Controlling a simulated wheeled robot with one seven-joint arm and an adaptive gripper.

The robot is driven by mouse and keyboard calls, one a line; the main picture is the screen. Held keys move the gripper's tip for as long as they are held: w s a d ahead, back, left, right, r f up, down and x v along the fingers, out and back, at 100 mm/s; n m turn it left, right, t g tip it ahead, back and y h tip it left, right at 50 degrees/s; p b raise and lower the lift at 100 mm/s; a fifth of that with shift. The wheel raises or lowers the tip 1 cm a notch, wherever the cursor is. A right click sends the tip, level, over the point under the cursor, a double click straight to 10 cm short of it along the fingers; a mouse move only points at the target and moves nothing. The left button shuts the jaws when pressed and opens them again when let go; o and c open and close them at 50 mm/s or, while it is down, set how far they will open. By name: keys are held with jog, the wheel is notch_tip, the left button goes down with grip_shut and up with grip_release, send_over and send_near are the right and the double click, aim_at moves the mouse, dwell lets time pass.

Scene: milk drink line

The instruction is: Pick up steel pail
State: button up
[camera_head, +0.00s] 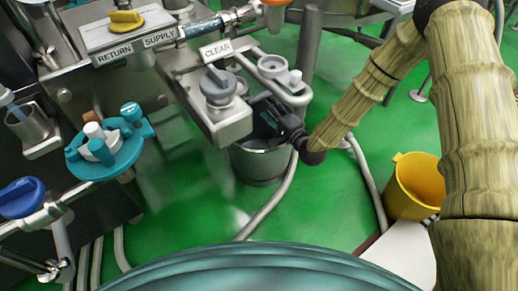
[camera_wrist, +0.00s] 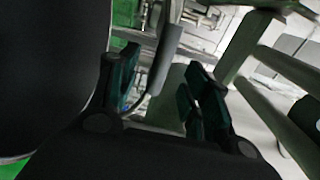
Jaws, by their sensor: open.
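The steel pail (camera_head: 258,168) stands on the green floor in the head view, below the valve block marked CLEAR. Its upper part is partly hidden by the block and my gripper. My gripper (camera_head: 270,118) is at the pail's upper right rim, reaching in from the right. In the wrist view my gripper (camera_wrist: 163,62) has its two dark green fingers apart. A grey cylindrical grip on a thin bent wire, perhaps the pail's handle, shows between them. I cannot tell whether the fingers touch it. A large dark shape fills the left of that view.
The CLEAR valve block (camera_head: 218,105) overhangs the pail closely. A vertical grey post (camera_head: 309,45) stands just behind my gripper, and a hose (camera_head: 270,205) runs along the floor. A yellow bucket (camera_head: 413,190) stands at right. The floor left of the pail is open.

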aim_at(260, 97)
jog(key=shift+b+x, duration=1.55)
jog(key=shift+x, duration=1.85)
jog(key=shift+w+d+r, duration=0.1)
jog(key=shift+d+r, duration=0.05)
jog(key=shift+d, duration=0.05)
grip_shut()
jog(key=shift+w+r, duration=0.1)
jog(key=shift+r, duration=0.05)
